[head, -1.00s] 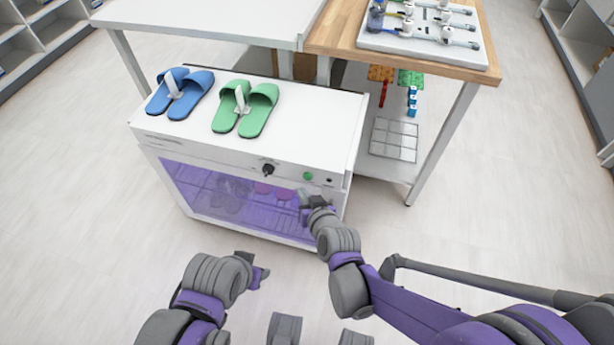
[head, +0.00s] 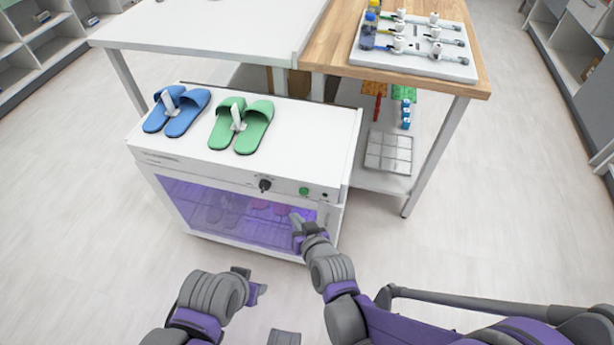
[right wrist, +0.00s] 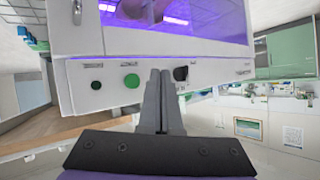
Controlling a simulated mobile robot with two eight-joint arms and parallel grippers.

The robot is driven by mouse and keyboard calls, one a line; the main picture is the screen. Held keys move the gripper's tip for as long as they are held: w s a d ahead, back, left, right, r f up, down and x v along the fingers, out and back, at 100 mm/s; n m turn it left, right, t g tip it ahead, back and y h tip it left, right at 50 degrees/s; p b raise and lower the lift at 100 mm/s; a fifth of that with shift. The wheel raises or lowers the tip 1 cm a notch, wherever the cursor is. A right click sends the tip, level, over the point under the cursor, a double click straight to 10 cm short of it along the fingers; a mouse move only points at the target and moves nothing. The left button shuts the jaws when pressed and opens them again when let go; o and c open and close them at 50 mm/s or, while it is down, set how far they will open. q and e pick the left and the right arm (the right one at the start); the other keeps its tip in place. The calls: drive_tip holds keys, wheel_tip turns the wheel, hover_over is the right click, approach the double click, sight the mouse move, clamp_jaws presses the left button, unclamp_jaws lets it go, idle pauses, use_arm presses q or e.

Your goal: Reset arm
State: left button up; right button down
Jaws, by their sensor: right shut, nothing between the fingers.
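My right gripper (head: 298,232) is shut and empty, in front of the lower right part of the white cabinet's (head: 270,105) purple-lit glass door. In the right wrist view its two fingers (right wrist: 161,85) lie together before the cabinet's control panel (right wrist: 110,80), which appears upside down. I cannot tell whether it touches the cabinet. My left gripper (head: 252,284) is low in the head view, in front of the cabinet and apart from it. Its fingers are too unclear to tell open from shut.
Blue slippers (head: 176,111) and green slippers (head: 240,125) stand on the cabinet. Behind it are a white table (head: 215,30) and a wooden-topped table (head: 335,45) with a white board (head: 420,62). A divided tray (head: 389,152) lies on the lower shelf. Floor is clear at left.

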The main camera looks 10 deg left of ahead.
drive_tip(key=s+d+r+m+g+h, duration=0.1)
drive_tip(key=s+d+g+h, duration=0.1)
drive_tip(key=s+d, duration=0.65)
drive_tip(key=s+d+r+m+g+h, duration=0.25)
drive_tip(key=s+d, duration=0.25)
drive_tip(key=d, duration=0.7)
drive_tip(key=s+d+r+m+g+h, duration=0.1)
drive_tip(key=s+d+h, duration=0.2)
drive_tip(key=s+d, duration=0.55)
use_arm(q)
wheel_tip(320, 180, up, 25)
drive_tip(key=w+t+p, duration=0.1)
drive_tip(key=p, duration=2)
drive_tip(key=shift+w+p, duration=0.15)
drive_tip(key=shift+p, duration=0.2)
use_arm(e)
drive_tip(key=w+r, duration=0.2)
drive_tip(key=r, duration=0.9)
drive_tip(key=w+d+r, duration=0.1)
drive_tip(key=r, duration=1.1)
drive_tip(key=shift+w+r+t, duration=0.25)
drive_tip(key=shift+w+t, duration=0.1)
drive_tip(key=shift+t, duration=0.1)
